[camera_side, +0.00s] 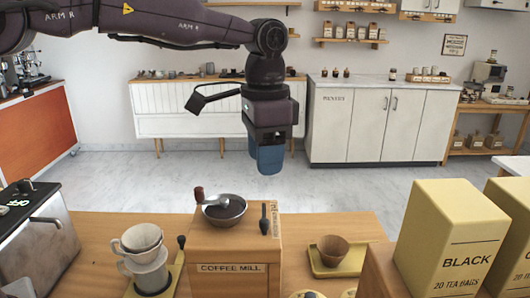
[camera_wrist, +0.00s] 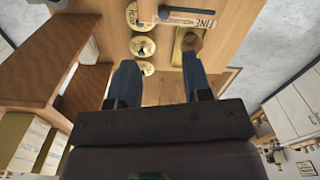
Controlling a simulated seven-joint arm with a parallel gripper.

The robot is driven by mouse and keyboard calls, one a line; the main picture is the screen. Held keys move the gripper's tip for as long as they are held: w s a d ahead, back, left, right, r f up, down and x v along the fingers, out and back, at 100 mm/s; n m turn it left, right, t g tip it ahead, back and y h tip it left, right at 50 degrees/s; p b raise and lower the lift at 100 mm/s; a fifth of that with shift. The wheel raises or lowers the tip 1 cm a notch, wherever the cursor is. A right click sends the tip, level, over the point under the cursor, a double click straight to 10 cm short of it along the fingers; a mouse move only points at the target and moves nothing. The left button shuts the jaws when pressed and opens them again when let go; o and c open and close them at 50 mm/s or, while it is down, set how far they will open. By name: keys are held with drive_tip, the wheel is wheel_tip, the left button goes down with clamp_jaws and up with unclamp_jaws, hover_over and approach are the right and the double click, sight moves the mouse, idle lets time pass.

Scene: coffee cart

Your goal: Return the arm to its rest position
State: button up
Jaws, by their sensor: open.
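My gripper (camera_side: 268,160) points down in the side view, with blue fingers. It hangs in the air, above and apart from the counter and the coffee mill (camera_side: 238,268). In the wrist view my gripper (camera_wrist: 162,82) shows two blue fingers spread apart with nothing between them. The arm reaches in from the upper left of the side view.
A yellow BLACK tea box (camera_side: 452,240) stands tall at right. Air around my gripper is free.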

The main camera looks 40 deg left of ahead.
drive_tip(key=shift+w, duration=0.1)
drive_tip(key=s+a+n+t, duration=0.2)
drive_tip(key=s+a, duration=0.2)
drive_tip(key=s, duration=0.4)
drive_tip(key=s+a+n+t, duration=0.1)
drive_tip(key=s+a, duration=0.3)
drive_tip(key=s, duration=0.4)
drive_tip(key=s+a+r+n+t, duration=0.1)
drive_tip(key=s+a+n+t, duration=0.1)
drive_tip(key=s, duration=0.5)
drive_tip(key=a+n, duration=0.1)
drive_tip(key=a, duration=0.1)
drive_tip(key=shift+s+a+t, duration=0.3)
drive_tip(key=shift+s+a, duration=0.1)
